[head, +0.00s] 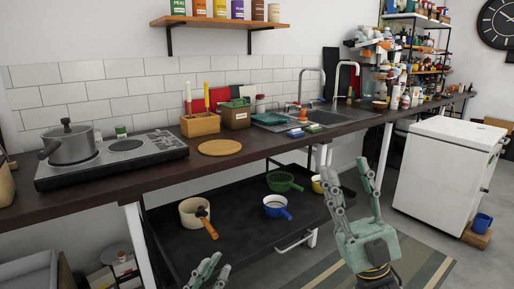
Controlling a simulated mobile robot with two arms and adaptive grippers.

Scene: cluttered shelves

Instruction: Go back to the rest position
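My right gripper (349,172) stands upright at the lower right, in front of the low black shelf. Its two fingers point up and are spread apart, with nothing between them. My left gripper (219,263) shows only by its fingertips at the bottom edge, left of the middle. Its two fingers show a gap and hold nothing visible; the rest of it is cut off by the frame.
A dark worktop (280,146) carries a hob (112,158) with a pot (70,144). Below, a black shelf (237,237) holds a cream pan (193,213), a blue-handled pot (275,205) and a green colander (283,181). A white cabinet (443,175) stands at right; open floor lies before it.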

